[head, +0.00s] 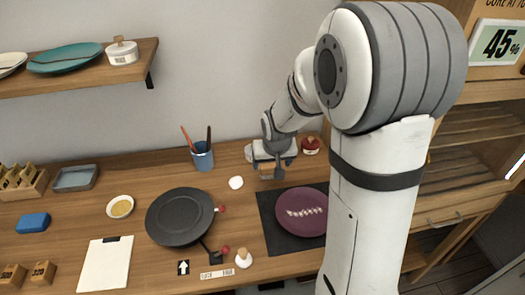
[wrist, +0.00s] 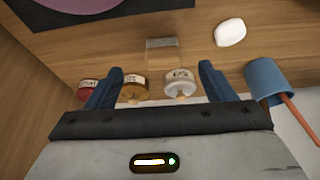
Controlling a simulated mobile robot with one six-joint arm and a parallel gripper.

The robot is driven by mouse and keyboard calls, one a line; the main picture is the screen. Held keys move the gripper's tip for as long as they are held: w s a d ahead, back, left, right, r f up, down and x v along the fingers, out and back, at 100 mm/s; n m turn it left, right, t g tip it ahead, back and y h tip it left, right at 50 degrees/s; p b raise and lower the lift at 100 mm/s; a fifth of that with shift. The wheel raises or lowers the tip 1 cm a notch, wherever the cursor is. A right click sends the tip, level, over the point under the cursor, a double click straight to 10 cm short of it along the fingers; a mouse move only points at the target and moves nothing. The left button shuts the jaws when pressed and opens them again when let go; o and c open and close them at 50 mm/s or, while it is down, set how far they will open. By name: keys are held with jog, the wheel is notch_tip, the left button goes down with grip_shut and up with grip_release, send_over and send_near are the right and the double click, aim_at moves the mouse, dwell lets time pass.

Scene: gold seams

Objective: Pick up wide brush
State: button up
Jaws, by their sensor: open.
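My gripper (head: 277,171) is over the back of the workbench in the head view. In the wrist view its blue fingers (wrist: 160,70) are apart with nothing held between them. A small tan, block-like thing with a greyer upper band (wrist: 162,50) lies just beyond the fingertips, roughly centred between them. I cannot tell if it is the wide brush. A blue cup (head: 203,157) holds a red handle (head: 187,137) and a dark handle; the brush heads are hidden or unclear. The cup also shows in the wrist view (wrist: 263,77), right of the fingers.
Red (wrist: 88,88), amber (wrist: 133,88) and white (wrist: 180,82) lidded jars stand close to the fingers. A white rounded thing (head: 236,183) lies beside the dark mat (head: 268,222) with a purple plate (head: 301,212). A black turntable-like disc (head: 180,216) is left.

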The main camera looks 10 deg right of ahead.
aim_at(268, 166)
jog(key=shift+w+f, duration=1.1)
jog(key=shift+w, duration=0.1)
jog(key=shift+w+p+x, duration=0.25)
jog(key=shift+p+x, duration=0.2)
jog(key=shift+x, duration=1.35)
jog(key=shift+w+p+x, duration=0.2)
jog(key=shift+p+x, duration=0.2)
jog(key=shift+x, duration=1.4)
jog(key=shift+r, duration=0.15)
jog(key=shift+c, duration=0.2)
jog(key=c, duration=1)
notch_tip(268, 166, up, 10)
jog(key=shift+r+b, duration=0.1)
jog(key=shift+b, duration=0.4)
